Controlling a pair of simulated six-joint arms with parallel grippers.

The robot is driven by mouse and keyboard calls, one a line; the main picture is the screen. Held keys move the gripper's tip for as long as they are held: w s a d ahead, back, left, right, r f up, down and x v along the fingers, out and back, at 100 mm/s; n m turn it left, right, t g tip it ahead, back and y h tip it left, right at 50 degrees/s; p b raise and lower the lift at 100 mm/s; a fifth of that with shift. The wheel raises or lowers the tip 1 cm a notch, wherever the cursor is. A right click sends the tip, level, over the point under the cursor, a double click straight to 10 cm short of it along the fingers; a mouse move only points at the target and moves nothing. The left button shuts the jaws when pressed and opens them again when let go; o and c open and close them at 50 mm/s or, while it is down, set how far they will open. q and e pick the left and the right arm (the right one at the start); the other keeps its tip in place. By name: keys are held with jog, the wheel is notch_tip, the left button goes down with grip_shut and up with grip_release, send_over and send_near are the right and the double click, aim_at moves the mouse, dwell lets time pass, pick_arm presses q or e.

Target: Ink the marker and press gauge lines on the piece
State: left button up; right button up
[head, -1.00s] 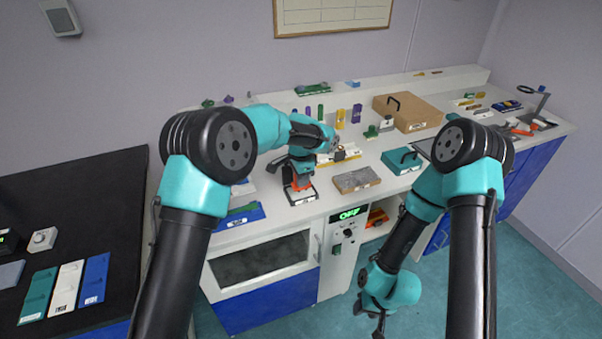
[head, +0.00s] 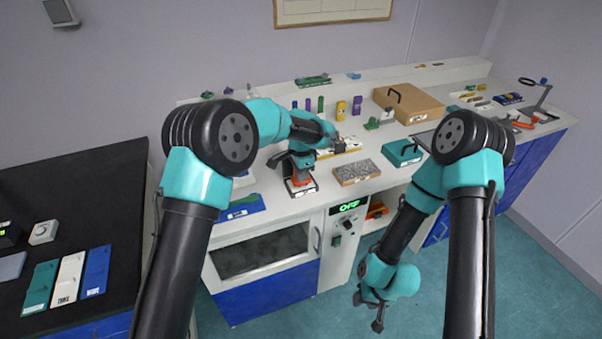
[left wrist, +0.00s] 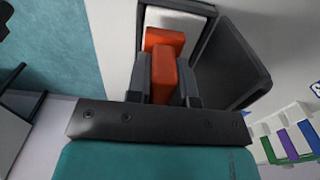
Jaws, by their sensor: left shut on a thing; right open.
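My left gripper (head: 300,174) is shut on an orange-handled marker (head: 303,181) on the left part of the bench. The marker's orange body also shows between the fingers in the left wrist view (left wrist: 165,68). It sits at a small dark open case (head: 300,190) with a pale inside, which also shows in the left wrist view (left wrist: 232,70). Whether the marker's lower face touches it is hidden. A pale strip with a yellow edge (head: 350,147) lies behind; I cannot tell whether this is the piece. My right gripper (head: 379,318) hangs open and empty in front of the bench, low down.
A grey-topped block (head: 356,172) and a green case (head: 401,152) lie to the right of the marker. A blue tray (head: 240,207) lies to its left. Several coloured bottles (head: 341,109) and a brown case (head: 408,104) stand behind. The "OFF" panel (head: 347,222) is at the front.

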pick_arm(q)
jog(key=shift+f, duration=0.5)
dwell(1.1)
jog(key=shift+r, duration=3.5)
